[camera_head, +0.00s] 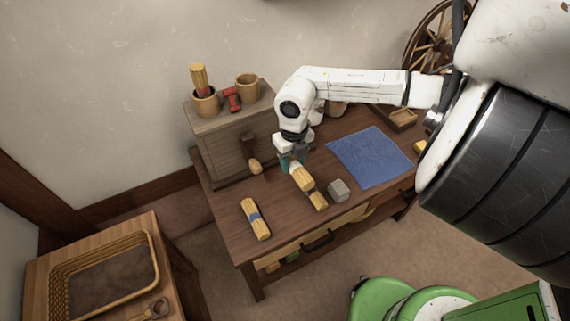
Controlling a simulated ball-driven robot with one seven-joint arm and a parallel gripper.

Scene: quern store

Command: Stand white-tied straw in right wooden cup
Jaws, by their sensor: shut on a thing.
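The white-tied straw (303,180) is in my gripper (291,160), which is shut on its upper end near the white band. The straw slants down to the right over the table. A darker straw piece (318,201) shows just past its lower end; I cannot tell whether they touch. The right wooden cup (247,88) stands upright on the wooden chest, left of and behind my gripper, with no straw showing in it. The left wooden cup (206,104) holds a red-tied straw bundle (199,78) upright.
A red object (232,99) lies between the cups. The table (225,200) carries a blue-tied straw bundle (255,219), a grey block (339,190), a blue cloth (370,157) and a small wooden tray (402,119).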

